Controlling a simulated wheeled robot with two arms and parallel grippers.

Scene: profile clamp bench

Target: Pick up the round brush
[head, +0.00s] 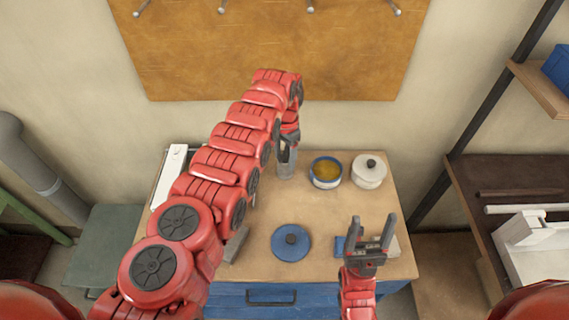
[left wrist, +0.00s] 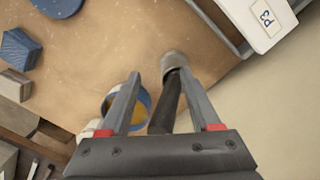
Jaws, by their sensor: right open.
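The round brush seems to be the dark handle (left wrist: 166,106) in the left wrist view. It rises from a grey round piece (left wrist: 172,62), which may be its end or a holder; I cannot tell which. My left gripper (left wrist: 160,76) is open, with the handle between its fingers and gaps on both sides. In the head view my left gripper (head: 288,148) is partly hidden by my arm, just above a greyish, glass-like jar (head: 286,169). My right gripper (head: 372,232) is open and empty over the bench's front right.
A blue lid (head: 291,243), a grey block (head: 235,244) and a blue piece (head: 340,245) lie in front. A long white box (head: 170,176) is at the left.

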